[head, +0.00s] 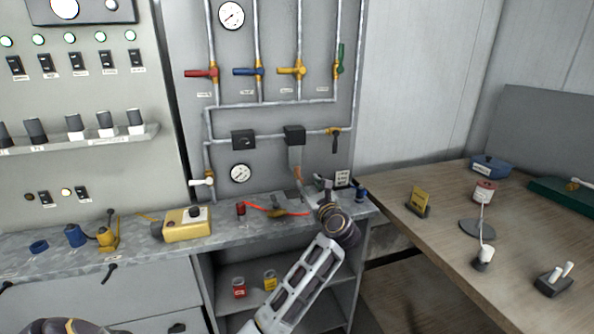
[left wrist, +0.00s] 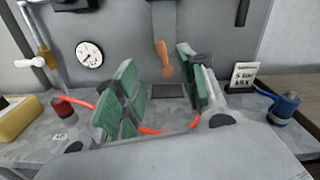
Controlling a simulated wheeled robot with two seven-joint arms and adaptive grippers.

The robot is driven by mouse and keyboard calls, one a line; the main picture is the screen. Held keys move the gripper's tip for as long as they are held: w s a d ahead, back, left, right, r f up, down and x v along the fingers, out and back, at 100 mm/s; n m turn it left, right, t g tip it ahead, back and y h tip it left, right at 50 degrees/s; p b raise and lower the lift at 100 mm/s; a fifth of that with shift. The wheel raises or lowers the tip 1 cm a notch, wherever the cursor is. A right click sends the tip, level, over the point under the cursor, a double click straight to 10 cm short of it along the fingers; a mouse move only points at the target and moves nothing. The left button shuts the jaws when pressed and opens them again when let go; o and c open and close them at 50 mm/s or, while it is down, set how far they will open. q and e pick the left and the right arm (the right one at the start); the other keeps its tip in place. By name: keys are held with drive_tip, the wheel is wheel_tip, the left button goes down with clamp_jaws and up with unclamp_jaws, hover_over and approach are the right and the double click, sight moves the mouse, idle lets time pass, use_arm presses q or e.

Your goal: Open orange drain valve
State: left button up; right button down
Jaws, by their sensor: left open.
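A small orange handle (head: 298,173) hangs at the lower end of a grey piece under a dark box on the pipe panel. The orange handle also shows in the left wrist view (left wrist: 163,58), upper middle, beyond the fingers. My left gripper (head: 302,195) is over the grey bench in front of the panel. In the left wrist view its green-padded fingers (left wrist: 158,90) are spread wide, with nothing held between them. The orange handle lies between and ahead of the fingertips, apart from them.
A red hose (head: 262,210) runs along the bench beneath the fingers. A yellow box (head: 187,223) stands left, a small sign (head: 342,178) and blue bottle (head: 360,194) right. Red, blue, yellow and green valves line the panel above. A wooden table (head: 440,225) stands right.

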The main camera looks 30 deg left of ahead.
sight(298, 170)
use_arm(q)
drive_tip(key=shift+w+a, duration=0.1)
drive_tip(key=shift+x, duration=6.75)
clamp_jaws()
